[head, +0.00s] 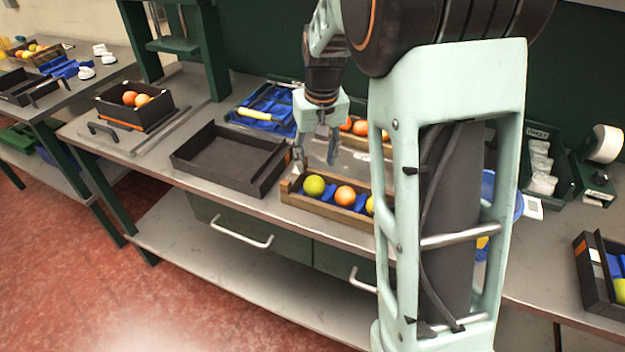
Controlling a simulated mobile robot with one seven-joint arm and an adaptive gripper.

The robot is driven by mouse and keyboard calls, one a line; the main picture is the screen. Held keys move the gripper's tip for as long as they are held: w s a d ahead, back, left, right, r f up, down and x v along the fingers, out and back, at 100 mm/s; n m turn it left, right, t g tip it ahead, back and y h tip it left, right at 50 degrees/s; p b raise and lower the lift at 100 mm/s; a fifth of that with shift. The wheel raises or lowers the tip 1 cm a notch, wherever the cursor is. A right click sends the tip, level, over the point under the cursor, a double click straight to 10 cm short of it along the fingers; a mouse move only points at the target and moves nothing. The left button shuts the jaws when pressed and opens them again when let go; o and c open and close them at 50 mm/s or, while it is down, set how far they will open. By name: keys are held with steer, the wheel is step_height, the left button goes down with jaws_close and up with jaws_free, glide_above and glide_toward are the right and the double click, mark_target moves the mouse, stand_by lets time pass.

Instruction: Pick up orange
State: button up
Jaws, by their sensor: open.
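A wooden tray (322,210) on the workbench has a blue liner and holds a row of fruit. A yellow-green fruit (314,185) lies at its left end, with an orange (345,195) to its right. A yellow fruit (370,205) farther right is partly hidden by my arm. My gripper (317,166) points down above the left part of this tray, open, with nothing visible between its fingers. It looks apart from the fruit. More oranges (360,128) lie in a second tray behind, partly hidden by my arm.
An empty black tray (222,160) stands left of the wooden tray. A black box with oranges (120,113) is farther left. A blue tray with a yellow-handled tool (262,120) lies behind. My arm hides much of the right middle bench.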

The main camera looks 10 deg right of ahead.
mark_target(315, 179)
steer(key=shift+w+f, duration=0.2)
steer(key=shift+f, duration=1.55)
steer(key=shift+w+f, duration=0.2)
steer(key=shift+f, duration=1.55)
steer(key=c, duration=0.9)
steer(key=shift+o, duration=0.2)
steer(key=shift+r+p, duration=0.1)
steer(key=shift+p, duration=0.2)
